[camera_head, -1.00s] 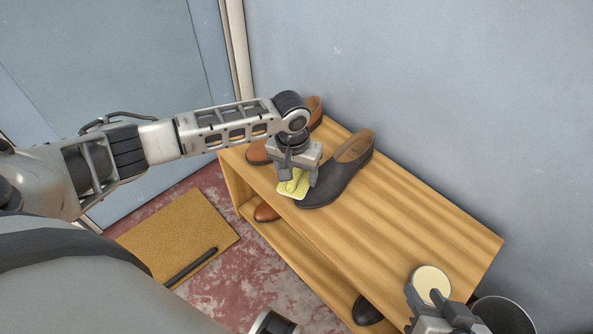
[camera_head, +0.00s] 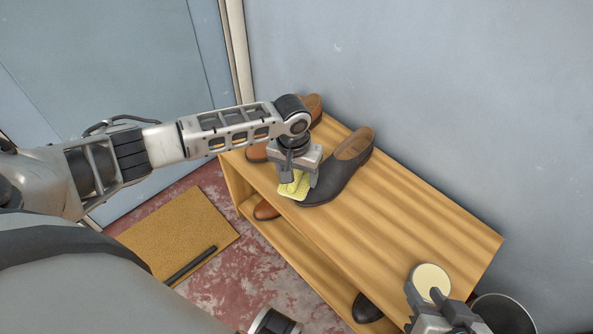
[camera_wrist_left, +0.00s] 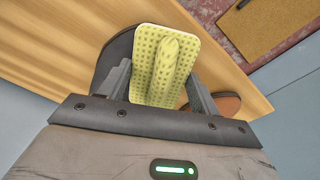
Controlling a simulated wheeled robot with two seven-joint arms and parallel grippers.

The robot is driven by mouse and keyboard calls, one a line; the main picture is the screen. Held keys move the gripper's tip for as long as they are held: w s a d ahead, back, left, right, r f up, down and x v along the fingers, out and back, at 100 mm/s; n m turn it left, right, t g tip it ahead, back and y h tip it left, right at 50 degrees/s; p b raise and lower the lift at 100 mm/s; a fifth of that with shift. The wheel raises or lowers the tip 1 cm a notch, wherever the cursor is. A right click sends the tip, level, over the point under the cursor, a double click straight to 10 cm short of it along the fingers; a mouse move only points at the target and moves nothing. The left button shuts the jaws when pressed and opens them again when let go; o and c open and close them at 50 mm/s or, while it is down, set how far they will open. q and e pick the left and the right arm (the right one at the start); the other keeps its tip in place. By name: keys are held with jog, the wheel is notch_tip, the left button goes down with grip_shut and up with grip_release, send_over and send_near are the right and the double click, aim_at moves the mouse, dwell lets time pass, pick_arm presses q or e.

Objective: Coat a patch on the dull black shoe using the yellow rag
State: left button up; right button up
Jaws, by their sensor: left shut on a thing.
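The dull black shoe (camera_head: 342,172) stands on the top of the wooden bench, its toe toward the front edge. My left gripper (camera_head: 293,180) is shut on the yellow rag (camera_head: 294,189) beside the shoe's toe. In the left wrist view the dotted rag (camera_wrist_left: 146,82) is pinched into a ridge between the fingers and overlaps the dark toe (camera_wrist_left: 112,62); whether it presses on the leather I cannot tell. My right gripper (camera_head: 437,300) is at the lower right, by a round tin with a cream-coloured face (camera_head: 432,278); its fingertips are partly hidden.
Brown shoes stand left of the black shoe on the bench (camera_head: 420,215), partly behind my left arm. More shoes show on the lower shelf. A grey bin (camera_head: 503,314) stands at the bench's right end. A tan mat (camera_head: 180,237) lies on the floor. The bench's middle is clear.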

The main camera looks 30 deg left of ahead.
aim_at(308, 186)
pick_arm(q)
jog(key=shift+s+d+r+p, duration=0.15)
jog(key=shift+s+d+p, duration=0.1)
jog(key=shift+d+p, duration=0.35)
jog(key=shift+s+d+r+p, duration=0.1)
jog(key=shift+s+d+p, duration=0.1)
jog(key=shift+d+p, duration=0.4)
jog(key=shift+d+f, duration=0.15)
jog(key=shift+d, duration=0.25)
jog(key=shift+s+d+p, duration=0.2)
jog(key=shift+d+p, duration=0.35)
jog(key=shift+s+d+p, duration=0.2)
jog(key=shift+d+p, duration=0.3)
jog(key=shift+s+d+p, duration=0.15)
jog(key=shift+d+p, duration=0.15)
jog(key=shift+d, duration=0.1)
jog(key=shift+p, duration=0.3)
jog(key=shift+w+a+f+p, duration=0.15)
jog(key=shift+w+a, duration=0.15)
jog(key=shift+a, duration=0.55)
jog(key=shift+w+a+r+p, duration=0.15)
jog(key=shift+w+a, duration=0.1)
jog(key=shift+a, duration=0.6)
jog(key=shift+w+a+p, duration=0.15)
jog(key=shift+w+a, duration=0.1)
jog(key=shift+a, duration=0.5)
jog(key=shift+w+a+p, duration=0.15)
jog(key=shift+w+a, duration=0.05)
jog(key=shift+a, duration=0.55)
